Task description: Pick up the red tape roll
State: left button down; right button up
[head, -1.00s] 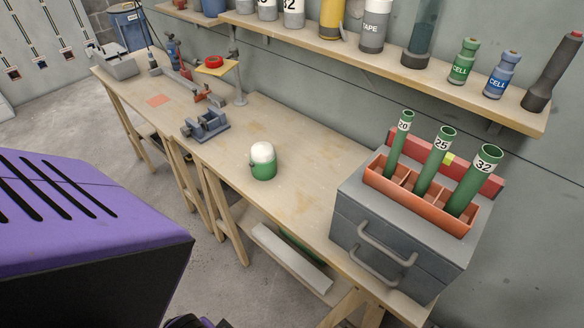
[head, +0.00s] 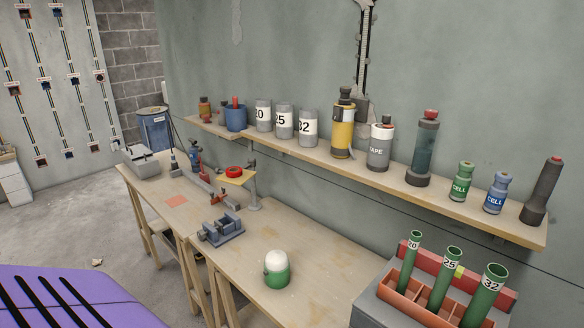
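The red tape roll (head: 234,171) lies flat on a small yellow-tan platform (head: 238,178) on a grey stand (head: 254,190), which rises from the workbench (head: 300,245) near the wall. Its ring shape shows from above and nothing covers it. Neither of my grippers is in the head view. A purple slotted body part of mine fills the lower left corner.
A grey vise (head: 221,231) and a green and white dome-shaped object (head: 277,269) stand on the bench near the stand. A shelf (head: 400,184) with canisters and bottles runs along the wall above. An orange tray (head: 413,300) holds green tubes at lower right.

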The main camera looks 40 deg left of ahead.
aim_at(232, 173)
jog(key=j+z, duration=0.15)
jog(key=j, duration=4.35)
